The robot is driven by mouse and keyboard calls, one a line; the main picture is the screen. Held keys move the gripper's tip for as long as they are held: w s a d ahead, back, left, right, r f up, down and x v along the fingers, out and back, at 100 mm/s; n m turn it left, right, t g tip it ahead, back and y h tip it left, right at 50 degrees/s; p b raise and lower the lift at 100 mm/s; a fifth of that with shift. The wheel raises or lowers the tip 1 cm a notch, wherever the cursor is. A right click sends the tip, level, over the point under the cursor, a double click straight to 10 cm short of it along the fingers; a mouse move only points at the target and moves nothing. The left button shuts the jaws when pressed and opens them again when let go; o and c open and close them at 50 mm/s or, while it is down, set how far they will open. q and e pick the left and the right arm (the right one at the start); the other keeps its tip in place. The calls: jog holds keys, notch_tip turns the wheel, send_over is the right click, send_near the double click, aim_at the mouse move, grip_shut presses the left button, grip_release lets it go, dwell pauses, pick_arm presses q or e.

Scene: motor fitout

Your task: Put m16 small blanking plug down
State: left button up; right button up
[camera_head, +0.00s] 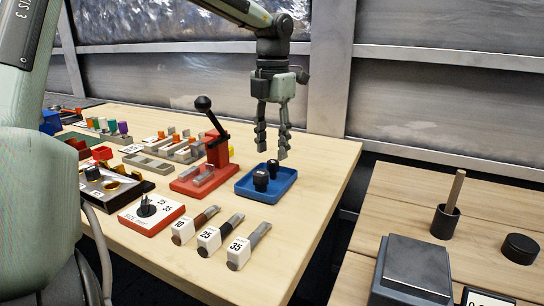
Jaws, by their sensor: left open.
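Two small black plug-like pieces stand in a blue tray (284,184) on the light wooden table. The nearer black piece (260,182) is in the tray's middle and the farther black piece (272,168) is just behind it. I cannot tell which is the M16 small blanking plug. My left gripper (272,150) points down just above the tray's far side. Its fingers are apart with nothing between them. My right gripper is not in view.
A red lever press (217,150) stands left of the tray. Labelled tools 10, 25 and 35 (238,252) lie in front. A red-edged dial block (152,214) and grey racks are further left. A second table on the right holds a grey box (414,268) and a black cup (445,221).

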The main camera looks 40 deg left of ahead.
aim_at(273, 162)
pick_arm(q)
notch_tip(273, 162, up, 9)
jog(key=shift+f, duration=0.15)
jog(key=shift+d, duration=0.1)
dwell(0.5)
